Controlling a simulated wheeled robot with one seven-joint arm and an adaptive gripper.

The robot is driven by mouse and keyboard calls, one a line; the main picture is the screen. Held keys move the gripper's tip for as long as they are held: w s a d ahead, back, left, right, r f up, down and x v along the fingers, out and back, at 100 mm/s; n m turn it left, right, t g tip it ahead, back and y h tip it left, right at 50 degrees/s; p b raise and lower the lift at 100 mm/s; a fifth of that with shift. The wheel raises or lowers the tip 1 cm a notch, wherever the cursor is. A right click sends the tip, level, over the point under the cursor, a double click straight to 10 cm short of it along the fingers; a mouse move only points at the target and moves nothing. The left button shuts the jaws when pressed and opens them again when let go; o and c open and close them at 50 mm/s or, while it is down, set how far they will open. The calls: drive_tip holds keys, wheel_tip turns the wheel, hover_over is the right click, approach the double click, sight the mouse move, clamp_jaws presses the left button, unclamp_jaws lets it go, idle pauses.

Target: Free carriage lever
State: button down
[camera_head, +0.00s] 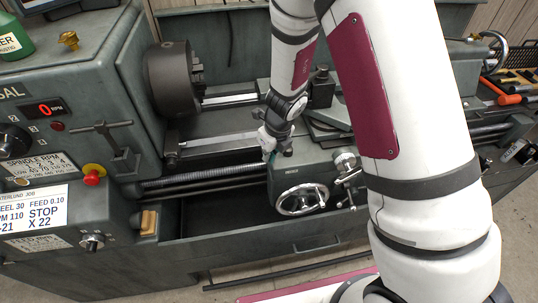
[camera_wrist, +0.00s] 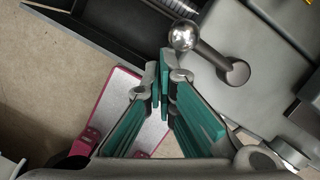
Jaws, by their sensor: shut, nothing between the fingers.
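In the wrist view a short dark lever with a shiny ball knob (camera_wrist: 184,35) runs from the knob down to a round pivot (camera_wrist: 234,72) on the grey carriage face. My gripper (camera_wrist: 163,72) has its teal-padded fingers closed together and empty. Its tips appear just below and left of the ball in the picture; I cannot tell whether they touch it. In the head view my gripper (camera_head: 268,154) is at the upper left corner of the grey carriage apron (camera_head: 292,177). The lever cannot be made out there.
A metal handwheel (camera_head: 302,200) is on the apron front, with smaller handles (camera_head: 348,172) to its right. The ribbed leadscrew (camera_head: 205,177) runs left of the carriage. The chuck (camera_head: 172,80) stands at the upper left. A dark open tray lies below the screw.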

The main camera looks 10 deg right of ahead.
idle(0.3)
drive_tip(key=v, duration=1.2)
drive_tip(key=s+d+r+n+t+y+b, duration=0.1)
drive_tip(key=s+r+n, duration=0.3)
drive_tip(key=r+n, duration=0.35)
drive_tip(key=s+r+n+y, duration=0.1)
drive_tip(key=s+r+n, duration=0.3)
drive_tip(key=r+n, duration=0.3)
drive_tip(key=s+d+r+n+t+h, duration=0.1)
drive_tip(key=s+d+r+n, duration=0.1)
drive_tip(key=s+n, duration=0.3)
drive_tip(key=s+d+r+n+t+h+b, duration=0.1)
drive_tip(key=s+d+r+n+h, duration=0.1)
drive_tip(key=s+n, duration=0.4)
drive_tip(key=d+r+n, duration=0.1)
drive_tip(key=d+n, duration=0.1)
drive_tip(key=n, duration=0.2)
